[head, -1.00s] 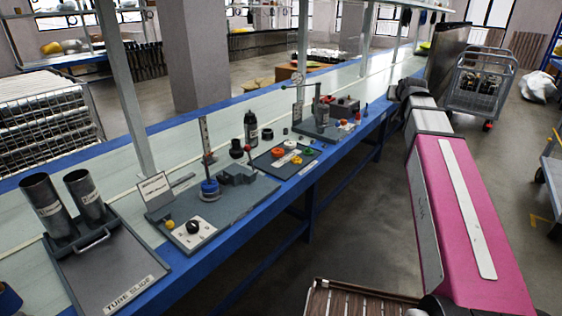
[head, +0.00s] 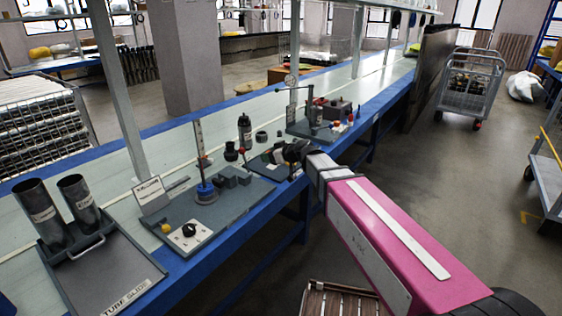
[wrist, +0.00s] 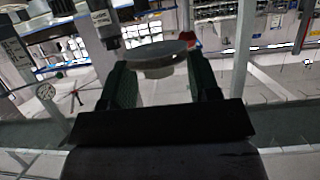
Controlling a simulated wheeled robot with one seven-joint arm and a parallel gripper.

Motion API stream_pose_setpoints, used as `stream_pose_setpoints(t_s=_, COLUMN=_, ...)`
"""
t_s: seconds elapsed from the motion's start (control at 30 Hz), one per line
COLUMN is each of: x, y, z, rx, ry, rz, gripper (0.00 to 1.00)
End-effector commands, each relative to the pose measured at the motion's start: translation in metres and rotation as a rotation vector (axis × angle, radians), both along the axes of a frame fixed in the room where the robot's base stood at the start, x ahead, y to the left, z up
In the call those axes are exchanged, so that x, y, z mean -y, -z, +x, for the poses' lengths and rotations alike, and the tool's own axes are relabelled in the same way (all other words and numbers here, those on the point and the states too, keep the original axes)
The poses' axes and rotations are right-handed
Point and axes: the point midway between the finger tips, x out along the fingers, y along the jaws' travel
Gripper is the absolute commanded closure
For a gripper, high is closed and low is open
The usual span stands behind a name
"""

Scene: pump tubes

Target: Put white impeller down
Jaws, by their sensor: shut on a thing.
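The white impeller (wrist: 160,52) shows in the wrist view as a pale round disc between the two green-padded fingers of my gripper (wrist: 161,68). My gripper is shut on it. In the head view my gripper (head: 290,153) is low over the bench, at the small dark parts tray (head: 262,168). The arm and gripper hide much of that tray and its coloured parts. I cannot tell from these views whether the impeller touches anything below.
Left of the tray lies a fixture board (head: 205,215) with a blue post base (head: 206,192). A black bottle (head: 244,131) stands behind the tray. A gauge station (head: 313,125) stands beyond. The tube slide tray (head: 95,270) is at the front left.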

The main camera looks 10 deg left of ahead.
Motion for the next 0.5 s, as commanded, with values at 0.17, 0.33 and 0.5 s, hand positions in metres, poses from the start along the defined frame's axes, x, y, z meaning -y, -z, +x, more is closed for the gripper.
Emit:
stream_pose_setpoints(t_s=0.17, x=-0.019, y=0.011, z=-0.014, rx=0.000, ry=-0.050, rz=0.000, gripper=0.78)
stream_pose_setpoints(t_s=0.33, x=-0.015, y=0.026, z=0.009, rx=-0.001, ry=-0.053, rz=0.000, gripper=0.78)
stream_pose_setpoints(t_s=0.5, x=-0.006, y=0.046, z=0.043, rx=-0.001, ry=-0.052, rz=-0.001, gripper=0.78)
